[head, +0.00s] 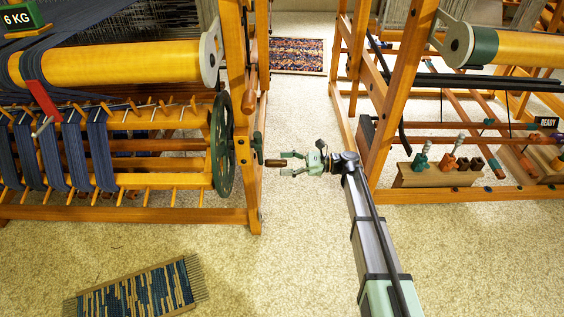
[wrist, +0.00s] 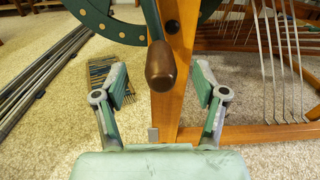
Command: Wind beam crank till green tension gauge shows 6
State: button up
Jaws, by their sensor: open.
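The green gauge (head: 28,32) at the top left of the head view carries a dark display reading 6 KG. The beam crank has a dark green arm (head: 258,147) at the right side of the left loom, beside a green wheel (head: 222,145). Its brown handle (head: 274,162) points towards my gripper (head: 286,163). In the wrist view, the handle (wrist: 161,66) lies between and just beyond my spread fingers (wrist: 159,84), with a gap on both sides. My gripper is open and empty.
The orange loom post (wrist: 174,85) stands behind the handle. A striped woven mat (head: 135,292) lies on the carpet; the floor between the looms is mostly free.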

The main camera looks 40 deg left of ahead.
jog(key=p+v, duration=0.2)
jog(key=v, duration=0.3)
jog(key=shift+w+d+p, duration=0.1)
jog(key=shift+d+p, duration=0.1)
jog(key=shift+p, duration=0.15)
jog(key=shift+w+d, duration=0.1)
jog(key=v, duration=1.1)
jog(key=shift+w+d, duration=0.2)
jog(key=shift+d, duration=0.15)
